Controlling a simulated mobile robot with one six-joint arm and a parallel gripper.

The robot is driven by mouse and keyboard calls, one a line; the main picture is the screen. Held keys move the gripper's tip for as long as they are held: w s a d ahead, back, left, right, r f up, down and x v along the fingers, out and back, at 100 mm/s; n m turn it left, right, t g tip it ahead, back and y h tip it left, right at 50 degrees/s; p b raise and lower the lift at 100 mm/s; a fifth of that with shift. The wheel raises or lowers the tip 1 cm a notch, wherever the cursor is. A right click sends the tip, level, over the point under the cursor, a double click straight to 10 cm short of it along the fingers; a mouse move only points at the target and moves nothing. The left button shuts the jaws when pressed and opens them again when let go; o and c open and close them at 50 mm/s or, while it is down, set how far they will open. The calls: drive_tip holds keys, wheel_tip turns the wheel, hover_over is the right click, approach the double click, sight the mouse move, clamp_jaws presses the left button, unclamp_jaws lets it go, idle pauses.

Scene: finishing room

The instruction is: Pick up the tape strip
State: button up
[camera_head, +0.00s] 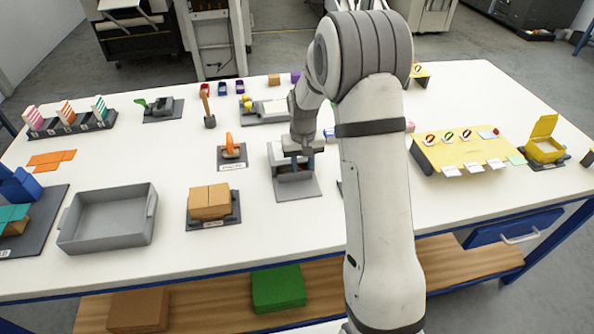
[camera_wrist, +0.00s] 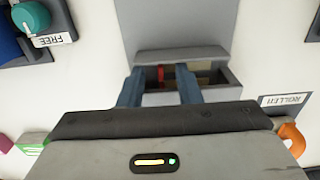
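My gripper (camera_head: 300,163) hangs above a small grey box (camera_head: 278,157) in the middle of the table. In the wrist view my gripper (camera_wrist: 160,76) is open, with its two blue fingers apart over the near side of the grey box (camera_wrist: 226,98). Inside the box a narrow red piece (camera_wrist: 162,75) shows between the fingers, with a tan piece (camera_wrist: 203,76) to its right. I cannot tell which of these, if either, is the tape strip. The arm hides part of the table to the right of the box in the head view.
The box sits on a grey plate (camera_head: 311,188). An orange roller (camera_head: 229,146) on its stand and a brown block (camera_head: 209,199) stand to the left. A grey tray (camera_head: 108,219) is farther left. A yellow board (camera_head: 470,150) with small items lies to the right.

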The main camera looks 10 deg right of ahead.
drive_tip(key=shift+f, duration=0.5)
clamp_jaws()
